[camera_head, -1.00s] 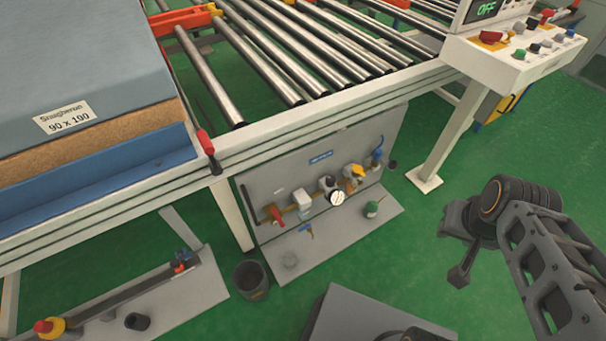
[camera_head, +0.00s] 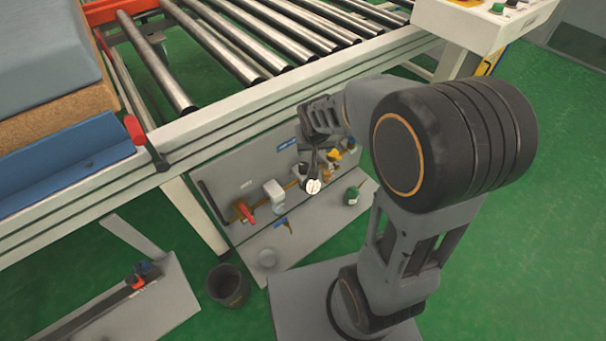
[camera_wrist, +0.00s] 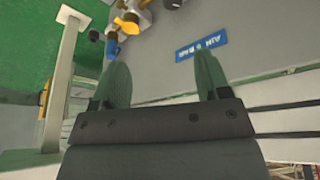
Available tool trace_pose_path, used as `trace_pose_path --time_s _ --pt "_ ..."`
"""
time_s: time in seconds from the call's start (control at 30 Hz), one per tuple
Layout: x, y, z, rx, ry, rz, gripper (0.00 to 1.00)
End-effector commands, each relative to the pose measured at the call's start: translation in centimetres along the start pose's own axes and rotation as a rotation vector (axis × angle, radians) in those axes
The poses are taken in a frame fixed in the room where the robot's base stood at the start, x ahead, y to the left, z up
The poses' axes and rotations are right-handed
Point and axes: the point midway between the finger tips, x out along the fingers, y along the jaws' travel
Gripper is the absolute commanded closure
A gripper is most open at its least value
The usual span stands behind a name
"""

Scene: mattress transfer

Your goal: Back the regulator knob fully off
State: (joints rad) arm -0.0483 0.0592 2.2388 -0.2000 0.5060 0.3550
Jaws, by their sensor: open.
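The regulator is on the grey panel under the roller conveyor in the head view, marked by its white round gauge (camera_head: 313,187). Its knob is hidden behind my gripper (camera_head: 314,155), and I cannot tell whether they touch. A yellow-handled fitting (camera_wrist: 127,25) and a blue fitting (camera_wrist: 111,47) lie beyond the left finger. A dark part at the top edge is cut off and cannot be identified.
The panel (camera_head: 250,180) also carries a red-handled valve (camera_head: 244,212) and a white unit (camera_head: 274,194). A green-topped part (camera_head: 351,195) stands on its lower shelf. The conveyor frame (camera_head: 290,107) runs above. A dark bin (camera_head: 228,286) stands on the floor at left.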

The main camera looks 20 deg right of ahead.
Motion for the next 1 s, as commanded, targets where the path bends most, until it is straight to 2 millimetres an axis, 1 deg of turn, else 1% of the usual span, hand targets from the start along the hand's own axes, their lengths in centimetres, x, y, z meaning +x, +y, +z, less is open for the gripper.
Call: trace_pose_path --time_s 0.03,0.1,0.2,0.47,0.8,1.0 --pt "2.9 -0.5 0.0 0.004 0.001 -0.001 0.3" --pt "5.0 -1.0 -0.4 0.014 0.012 -0.005 0.3" --pt "7.3 -1.6 -0.8 0.024 0.024 -0.011 0.3" --pt "11.2 -2.0 -1.2 0.037 0.033 -0.016 0.3" --pt "17.7 -2.0 -1.4 0.038 0.033 -0.016 0.3" --pt "20.7 -2.0 -1.5 0.039 0.033 -0.015 0.3"
